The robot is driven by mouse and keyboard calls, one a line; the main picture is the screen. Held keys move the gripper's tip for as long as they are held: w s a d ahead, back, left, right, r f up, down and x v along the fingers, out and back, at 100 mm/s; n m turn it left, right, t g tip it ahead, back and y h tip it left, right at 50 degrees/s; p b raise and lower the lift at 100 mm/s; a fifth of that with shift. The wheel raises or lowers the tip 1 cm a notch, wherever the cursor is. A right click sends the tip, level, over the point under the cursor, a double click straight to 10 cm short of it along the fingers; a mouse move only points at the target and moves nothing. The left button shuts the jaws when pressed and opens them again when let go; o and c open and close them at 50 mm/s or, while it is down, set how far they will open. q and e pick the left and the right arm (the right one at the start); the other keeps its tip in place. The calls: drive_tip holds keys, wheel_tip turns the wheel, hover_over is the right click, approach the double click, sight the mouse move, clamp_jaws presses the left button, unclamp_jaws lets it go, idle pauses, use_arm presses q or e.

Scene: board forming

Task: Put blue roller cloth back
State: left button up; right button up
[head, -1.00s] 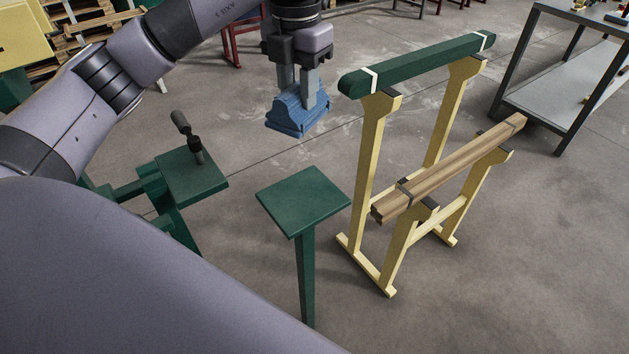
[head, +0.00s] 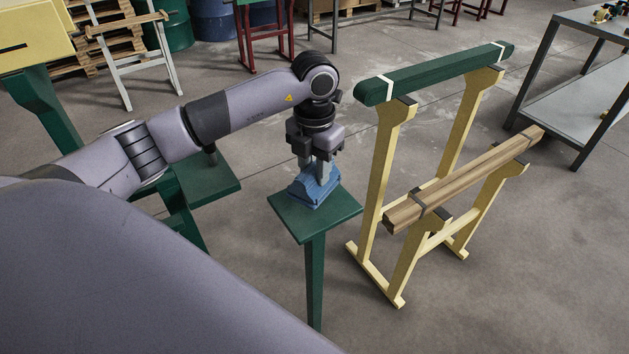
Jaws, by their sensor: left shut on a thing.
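The blue roller cloth (head: 312,190) is a folded blue bundle. It is at the top of a small green square stand (head: 340,209), over the middle of its plate; it looks to be touching the plate. My left gripper (head: 318,172) points straight down and is shut on the cloth from above, with its fingers on either side of the upper part. The fingers and the hand hide some of the cloth's top. My right gripper is not in view.
A yellow rack (head: 369,180) just right of the stand bears a green roller (head: 435,74) and lower wooden bars (head: 465,178). A second green plate (head: 207,181) is on the left, partly behind my arm. A grey metal table (head: 570,110) stands at the far right.

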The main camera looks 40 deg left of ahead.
sight(315, 183)
use_arm(q)
wheel_tip(315, 183, down, 4)
drive_tip(key=shift+r, duration=0.15)
drive_tip(key=shift+f, duration=0.25)
drive_tip(key=o, duration=1)
drive_tip(key=shift+r, duration=0.15)
wheel_tip(315, 183, up, 12)
drive_tip(key=shift+b, duration=0.5)
